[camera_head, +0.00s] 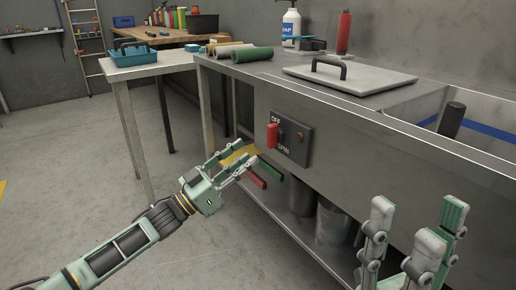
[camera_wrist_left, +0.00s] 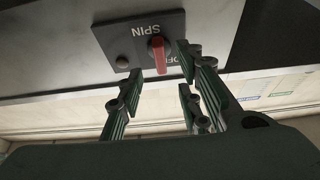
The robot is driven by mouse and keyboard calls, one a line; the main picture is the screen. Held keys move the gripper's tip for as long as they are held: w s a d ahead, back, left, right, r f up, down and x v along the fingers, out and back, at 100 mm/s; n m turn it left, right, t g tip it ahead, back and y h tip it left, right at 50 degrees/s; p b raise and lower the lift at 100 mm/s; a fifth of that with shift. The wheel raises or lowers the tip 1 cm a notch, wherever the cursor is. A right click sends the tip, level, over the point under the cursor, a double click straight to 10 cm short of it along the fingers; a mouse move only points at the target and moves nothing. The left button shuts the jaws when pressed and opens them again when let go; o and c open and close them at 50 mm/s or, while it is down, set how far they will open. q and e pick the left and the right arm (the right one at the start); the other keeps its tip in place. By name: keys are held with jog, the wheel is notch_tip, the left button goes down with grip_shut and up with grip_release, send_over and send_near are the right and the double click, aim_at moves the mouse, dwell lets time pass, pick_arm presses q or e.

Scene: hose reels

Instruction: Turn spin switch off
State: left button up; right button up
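The spin switch is a dark plate (camera_head: 296,139) on the front of the metal counter, with a red handle (camera_head: 272,136) between the words OFF above and SPIN below. The left wrist view shows the plate (camera_wrist_left: 118,36) upside down, with the red handle (camera_wrist_left: 160,56) in front of the finger gap and OFF partly hidden. My left gripper (camera_head: 243,157) is open and empty, just left of and below the handle, fingers pointing at the panel. Its spread fingers also show in the left wrist view (camera_wrist_left: 160,78); contact is not visible. My right gripper (camera_head: 416,222) is open and empty at the lower right.
The metal counter (camera_head: 340,112) carries a lid with a handle (camera_head: 348,78), a soap bottle (camera_head: 291,25) and rolls (camera_head: 252,54). A lower shelf (camera_head: 290,220) holds metal cylinders. A side table with a blue tray (camera_head: 134,53) stands behind. Floor at left is clear.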

pick_arm(q)
jog(key=shift+v, duration=2.4)
